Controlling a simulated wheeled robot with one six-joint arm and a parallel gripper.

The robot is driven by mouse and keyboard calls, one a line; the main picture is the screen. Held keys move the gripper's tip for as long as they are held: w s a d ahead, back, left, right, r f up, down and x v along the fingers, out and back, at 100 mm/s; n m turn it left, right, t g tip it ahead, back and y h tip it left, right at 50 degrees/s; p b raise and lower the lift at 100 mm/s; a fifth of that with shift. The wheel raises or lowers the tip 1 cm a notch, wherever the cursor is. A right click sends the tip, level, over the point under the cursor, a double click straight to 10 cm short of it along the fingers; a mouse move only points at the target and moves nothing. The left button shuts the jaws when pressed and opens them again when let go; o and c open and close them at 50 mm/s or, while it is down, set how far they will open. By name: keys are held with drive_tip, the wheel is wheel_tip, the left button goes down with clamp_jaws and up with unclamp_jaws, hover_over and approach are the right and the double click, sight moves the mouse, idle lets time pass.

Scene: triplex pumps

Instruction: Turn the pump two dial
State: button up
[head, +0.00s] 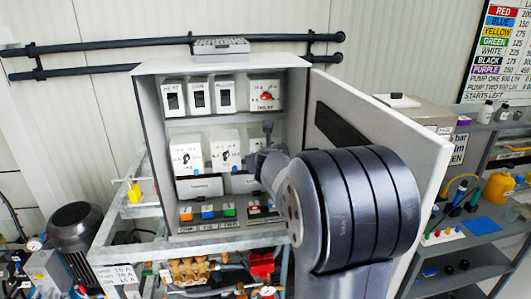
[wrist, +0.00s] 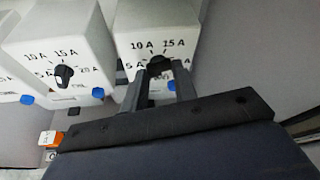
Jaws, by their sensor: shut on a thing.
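In the wrist view, my gripper (wrist: 159,74) has its two fingers on either side of a black dial (wrist: 157,63) on the rightmost white box (wrist: 145,20), shut on it. The box has 10 A and 15 A marked above the dial. The dial's pointer and lower markings are mostly hidden by the fingers. A second white box (wrist: 52,30) to its left has a black dial (wrist: 65,76) with marks from 5 A to 20 A, standing free. In the head view, my wrist and arm hide most of the right-hand box. I cannot read which pump each dial serves.
The boxes sit inside an open cabinet (head: 151,130), its door (head: 380,145) swung out right, close to my arm. Switch boxes (head: 198,95) and a red-knob box (head: 264,95) are above. Coloured buttons (head: 207,211) are below. Blue buttons (wrist: 97,92) sit under the dials.

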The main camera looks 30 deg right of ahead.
idle(0.4)
drive_tip(key=o, duration=1)
drive_tip(key=v, duration=1)
drive_tip(key=shift+s+a, duration=0.2)
drive_tip(key=shift+s, duration=0.15)
drive_tip(key=shift+w, duration=0.1)
drive_tip(key=x, duration=1)
drive_tip(key=shift+w+d, duration=0.2)
drive_tip(key=shift+w, duration=0.1)
